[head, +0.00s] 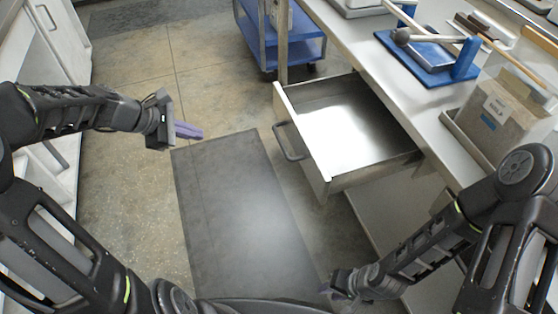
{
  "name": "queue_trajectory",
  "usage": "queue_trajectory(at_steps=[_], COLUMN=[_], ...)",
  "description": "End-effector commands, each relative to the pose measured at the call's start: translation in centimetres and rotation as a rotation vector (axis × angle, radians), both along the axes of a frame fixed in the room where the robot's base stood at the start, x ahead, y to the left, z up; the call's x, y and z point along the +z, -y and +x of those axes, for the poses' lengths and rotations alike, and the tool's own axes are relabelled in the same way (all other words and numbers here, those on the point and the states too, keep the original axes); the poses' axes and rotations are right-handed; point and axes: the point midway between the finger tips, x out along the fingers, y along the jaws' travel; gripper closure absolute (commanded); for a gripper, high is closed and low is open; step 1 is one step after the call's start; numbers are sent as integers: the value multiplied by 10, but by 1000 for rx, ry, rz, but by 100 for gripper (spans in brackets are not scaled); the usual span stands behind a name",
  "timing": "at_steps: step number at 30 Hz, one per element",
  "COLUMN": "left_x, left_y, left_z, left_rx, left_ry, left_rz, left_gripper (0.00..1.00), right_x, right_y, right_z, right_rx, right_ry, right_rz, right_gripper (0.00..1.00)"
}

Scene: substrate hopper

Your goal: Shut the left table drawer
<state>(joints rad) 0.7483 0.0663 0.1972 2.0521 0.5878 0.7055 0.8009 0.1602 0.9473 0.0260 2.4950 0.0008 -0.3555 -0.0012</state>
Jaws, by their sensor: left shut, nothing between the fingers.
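The table drawer (321,168) stands pulled out from under the table (372,55). Its metal inside looks empty. A dark bar handle (287,143) sits on the drawer's front face, on its left side in the head view. My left gripper (190,131), with purple fingers, is shut and empty. It is to the left of the handle, with a clear gap between them. My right gripper (328,288) is low in the view, below the drawer and apart from it. Its fingers are too small and dark to read.
A dark floor mat (235,205) lies in front of the drawer. A blue cart (305,50) stands behind the drawer. The tabletop bears a blue-based press (440,72) and a cardboard box (495,115) in a tray. White cabinets (55,45) line the left side.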

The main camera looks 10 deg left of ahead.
Motion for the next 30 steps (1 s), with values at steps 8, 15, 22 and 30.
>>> queue_trajectory(at_steps=[8, 15, 22, 30], left_x=[52, 51, 48, 26], left_y=[56, 56, 59, 80], left_z=[-17, -17, -16, -3], left_rx=[97, 109, 108, 107], left_ry=[-207, -219, -218, -221], left_rz=[-416, -423, -421, -422], left_gripper=[100, 100, 100, 100], right_x=[6, 5, 4, -1], right_y=[-1, -1, -1, -1], right_z=[1, 1, 1, 1], right_rx=[7, 6, 5, 5], right_ry=[7, 7, 6, 6], right_rz=[2, 1, 1, 1], right_gripper=[71, 71, 71, 71])
